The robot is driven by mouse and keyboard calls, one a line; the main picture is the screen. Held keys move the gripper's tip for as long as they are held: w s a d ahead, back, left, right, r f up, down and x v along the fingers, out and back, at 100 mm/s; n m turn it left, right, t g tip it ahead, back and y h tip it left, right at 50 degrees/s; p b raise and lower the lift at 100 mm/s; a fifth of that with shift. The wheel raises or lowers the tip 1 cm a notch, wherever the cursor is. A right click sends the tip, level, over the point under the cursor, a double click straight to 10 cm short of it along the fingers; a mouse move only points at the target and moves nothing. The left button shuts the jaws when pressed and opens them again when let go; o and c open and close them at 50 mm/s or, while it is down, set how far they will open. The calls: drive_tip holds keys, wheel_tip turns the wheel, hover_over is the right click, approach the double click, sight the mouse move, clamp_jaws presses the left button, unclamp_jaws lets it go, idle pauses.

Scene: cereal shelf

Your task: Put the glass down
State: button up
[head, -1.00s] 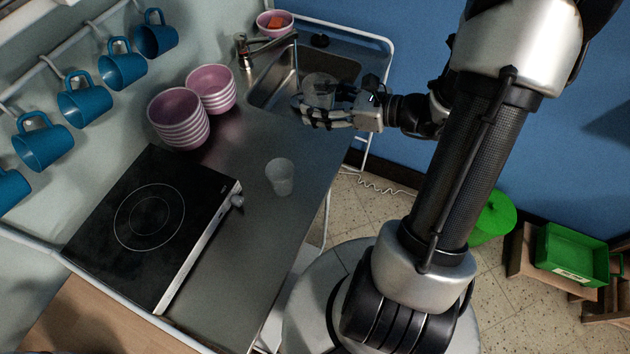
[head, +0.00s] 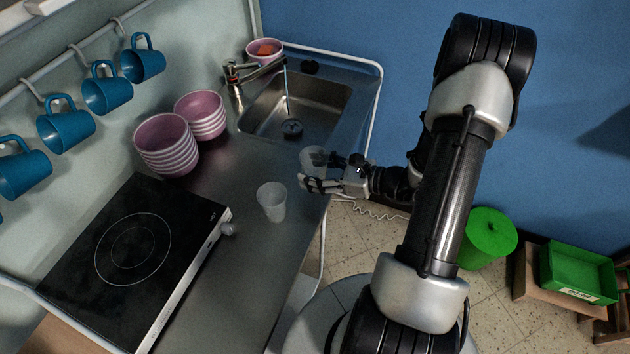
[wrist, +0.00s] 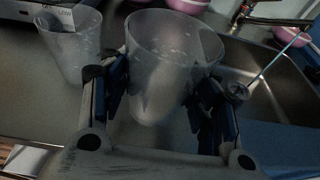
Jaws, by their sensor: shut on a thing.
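My gripper (head: 338,172) is shut on a clear glass (head: 313,160) near the front edge of the counter, just in front of the sink. In the wrist view the held glass (wrist: 170,75) stands roughly upright between the two fingers of my gripper (wrist: 155,100). Whether its base touches the counter I cannot tell. A second clear glass (head: 272,200) stands on the counter (head: 235,270) to the left of the held one. This second glass also shows in the wrist view (wrist: 70,45).
The sink (head: 320,105) lies behind the held glass, with a thin water stream from the tap (head: 243,70). Pink bowls (head: 167,148) stand at the back, and a black hob (head: 135,250) is at left. Blue mugs (head: 107,90) hang on the wall. Bare counter lies around the second glass.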

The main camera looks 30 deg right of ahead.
drive_tip(key=shift+f+b, duration=0.45)
drive_tip(key=shift+f, duration=1.4)
drive_tip(key=shift+f, duration=0.15)
drive_tip(key=o, duration=1.1)
drive_tip(key=shift+c, duration=0.2)
drive_tip(key=shift+s+d+r, duration=0.1)
drive_tip(key=shift+r, duration=0.2)
drive_tip(key=p+v, duration=0.2)
drive_tip(key=v, duration=0.9)
drive_tip(key=shift+s+d+p, duration=0.2)
drive_tip(key=shift+s+p, duration=0.1)
